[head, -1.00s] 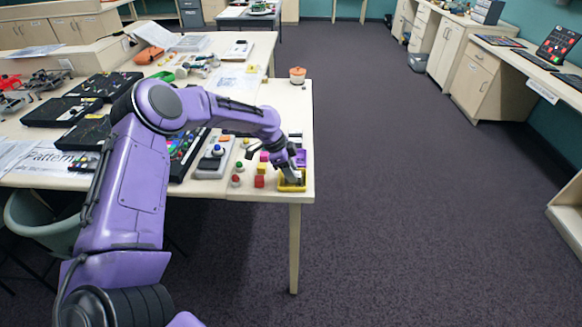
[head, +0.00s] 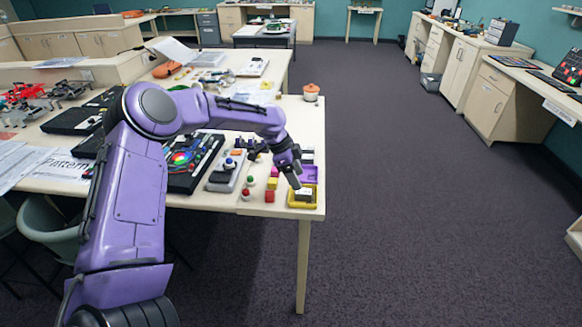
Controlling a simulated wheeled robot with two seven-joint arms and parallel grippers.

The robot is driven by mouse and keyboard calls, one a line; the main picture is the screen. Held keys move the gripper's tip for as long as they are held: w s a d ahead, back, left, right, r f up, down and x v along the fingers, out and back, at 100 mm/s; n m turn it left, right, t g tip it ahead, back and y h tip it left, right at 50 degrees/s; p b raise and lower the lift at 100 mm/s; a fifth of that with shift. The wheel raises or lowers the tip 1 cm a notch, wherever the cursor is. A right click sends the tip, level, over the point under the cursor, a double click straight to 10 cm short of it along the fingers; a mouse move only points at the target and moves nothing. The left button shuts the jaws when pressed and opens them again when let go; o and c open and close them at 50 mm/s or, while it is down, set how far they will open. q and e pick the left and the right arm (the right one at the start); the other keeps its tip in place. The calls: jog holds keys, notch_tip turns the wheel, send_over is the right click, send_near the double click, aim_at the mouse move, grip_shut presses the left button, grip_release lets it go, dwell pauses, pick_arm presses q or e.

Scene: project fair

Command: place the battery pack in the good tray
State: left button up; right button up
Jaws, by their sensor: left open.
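A yellow tray (head: 292,204) sits at the near right corner of the table, with a purple tray (head: 312,176) just behind it. A small dark block with a paler part (head: 304,194) lies in the yellow tray; it may be the battery pack, but it is too small to be sure. My left gripper (head: 296,183) is open, pointing down just above and left of that block. I see nothing held in it. Which tray is the good one cannot be read here. My right gripper is not in view.
Small red, yellow and magenta cubes (head: 270,196) and small knobs stand just left of the trays. A grey switch box (head: 224,176) and a black panel (head: 188,180) lie further left. An orange-lidded pot (head: 311,93) stands at the table's right edge. Floor to the right is clear.

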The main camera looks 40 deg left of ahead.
pick_arm(q)
jog(key=v, duration=0.7)
jog(key=shift+b, duration=0.35)
jog(key=shift+f, duration=0.15)
